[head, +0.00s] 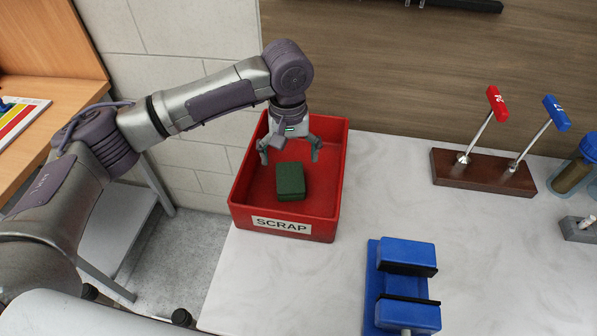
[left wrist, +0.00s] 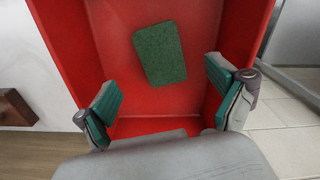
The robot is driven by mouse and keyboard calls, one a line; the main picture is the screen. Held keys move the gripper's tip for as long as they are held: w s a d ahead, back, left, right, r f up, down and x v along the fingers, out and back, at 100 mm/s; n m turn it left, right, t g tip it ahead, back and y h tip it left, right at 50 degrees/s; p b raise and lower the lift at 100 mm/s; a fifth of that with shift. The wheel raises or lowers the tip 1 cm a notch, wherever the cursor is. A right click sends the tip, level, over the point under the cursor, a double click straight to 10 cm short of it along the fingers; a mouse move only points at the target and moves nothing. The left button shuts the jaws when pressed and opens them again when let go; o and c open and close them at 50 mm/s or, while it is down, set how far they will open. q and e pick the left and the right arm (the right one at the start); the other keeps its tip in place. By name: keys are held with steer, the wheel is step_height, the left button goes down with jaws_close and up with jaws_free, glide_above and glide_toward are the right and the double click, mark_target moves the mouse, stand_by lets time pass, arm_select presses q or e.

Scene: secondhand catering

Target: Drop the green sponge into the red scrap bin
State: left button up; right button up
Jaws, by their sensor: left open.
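The green sponge (head: 290,181) lies inside the red scrap bin (head: 285,237), which carries a SCRAP label and stands at the left end of the counter. The sponge also shows in the left wrist view (left wrist: 159,54), on the red floor of the bin (left wrist: 84,62). My left gripper (head: 290,157) is open and empty above the back part of the bin. Its two fingers (left wrist: 166,100) are spread wide in the left wrist view, apart from the sponge. My right gripper is in neither view.
A blue vise (head: 404,254) stands on the counter (head: 280,280) to the right of the bin. A wooden base (head: 482,173) with a red-handled and a blue-handled lever is at the back right. Left of the bin is a floor gap.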

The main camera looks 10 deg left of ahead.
arm_select(q)
steer(key=shift+r, duration=0.15)
step_height(320, 180, up, 12)
stand_by(0.5)
steer(key=shift+f, duration=0.2)
